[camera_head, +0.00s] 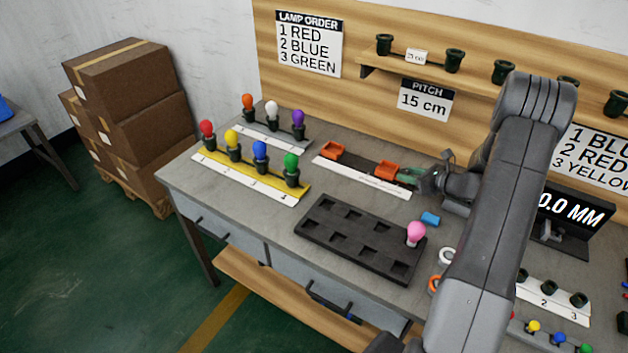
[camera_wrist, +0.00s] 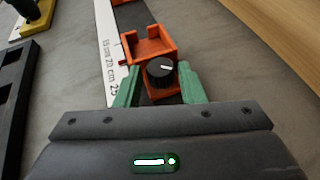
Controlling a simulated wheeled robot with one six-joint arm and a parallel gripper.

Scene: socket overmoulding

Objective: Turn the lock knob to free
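The lock knob (camera_wrist: 160,71) is a round black knob with a white pointer line that points right in the wrist view. It sits on an orange carriage (camera_wrist: 148,45) on a dark rail beside a white printed scale (camera_wrist: 106,45). My gripper (camera_wrist: 158,80) has green fingers, one on each side of the knob with a gap between them; I cannot tell whether either finger touches it. In the head view my gripper (camera_head: 410,177) is at the right of the orange carriage (camera_head: 387,169); the knob is not clear there. A second orange block (camera_head: 332,150) stands at the rail's left end.
A black tray (camera_head: 340,240) with a pink bulb (camera_head: 416,232) lies in front. A yellow strip (camera_head: 240,178) with coloured bulbs is left. A blue piece (camera_head: 430,218) lies near my arm. A display (camera_head: 568,215) stands right, and a wooden back panel is behind.

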